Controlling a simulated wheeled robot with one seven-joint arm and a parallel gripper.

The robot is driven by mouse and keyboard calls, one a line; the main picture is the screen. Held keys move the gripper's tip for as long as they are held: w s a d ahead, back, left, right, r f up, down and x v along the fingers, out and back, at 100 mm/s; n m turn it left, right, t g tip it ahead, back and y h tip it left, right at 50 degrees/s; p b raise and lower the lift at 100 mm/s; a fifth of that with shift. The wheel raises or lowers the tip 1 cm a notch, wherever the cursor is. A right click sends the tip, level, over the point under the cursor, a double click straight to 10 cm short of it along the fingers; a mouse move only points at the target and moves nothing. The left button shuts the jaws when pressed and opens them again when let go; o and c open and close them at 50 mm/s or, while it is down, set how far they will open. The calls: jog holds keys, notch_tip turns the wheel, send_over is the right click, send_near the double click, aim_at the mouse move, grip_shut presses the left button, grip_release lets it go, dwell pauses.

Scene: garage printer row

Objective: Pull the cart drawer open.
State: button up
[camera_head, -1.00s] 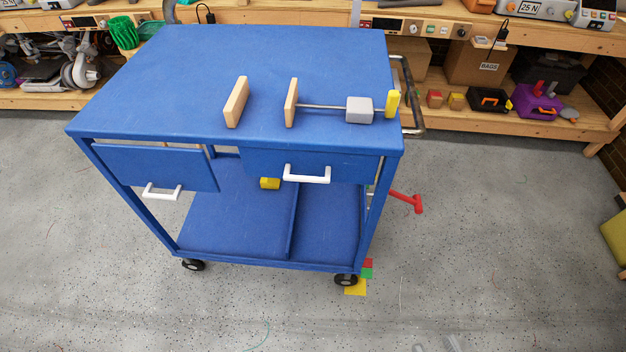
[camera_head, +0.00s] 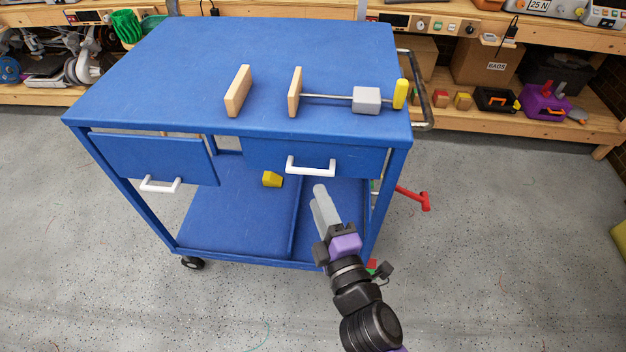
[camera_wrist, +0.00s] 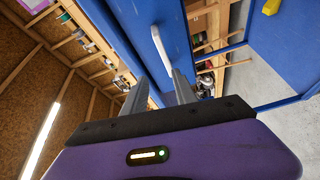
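The blue cart (camera_head: 190,80) has two blue drawers under its top. The right drawer (camera_head: 265,155) has a white bar handle (camera_head: 311,167) and looks shut. The left drawer (camera_head: 130,155) has its own white handle (camera_head: 160,186). My gripper (camera_head: 320,190) is just below and in front of the right drawer's handle in the head view, apart from it. In the wrist view my gripper (camera_wrist: 160,76) has its two grey fingers spread with nothing between them. A white handle (camera_wrist: 160,45) on a blue front (camera_wrist: 150,15) lies ahead of the fingertips, roughly in line with the gap.
Two wooden blocks (camera_head: 238,92), a grey block (camera_head: 367,99) on a rod and a yellow piece (camera_head: 400,94) stand on the cart top. A yellow block (camera_head: 272,179) is on the lower shelf. A red bar (camera_head: 412,198) sticks out at right. Floor in front is mostly clear.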

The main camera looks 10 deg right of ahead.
aim_at(311, 174)
jog(key=shift+n, duration=0.7)
jog(key=shift+w+a+f+p, duration=0.1)
jog(key=shift+w+f, duration=0.1)
jog(key=shift+w, duration=1.05)
jog(key=shift+w+f+p, duration=0.1)
jog(key=shift+w+f, duration=0.1)
jog(key=shift+w, duration=1.1)
jog(key=shift+w+a+f+p, duration=0.1)
jog(key=shift+w+f, duration=0.1)
jog(key=shift+w, duration=1.05)
jog(key=shift+c, duration=0.4)
grip_shut()
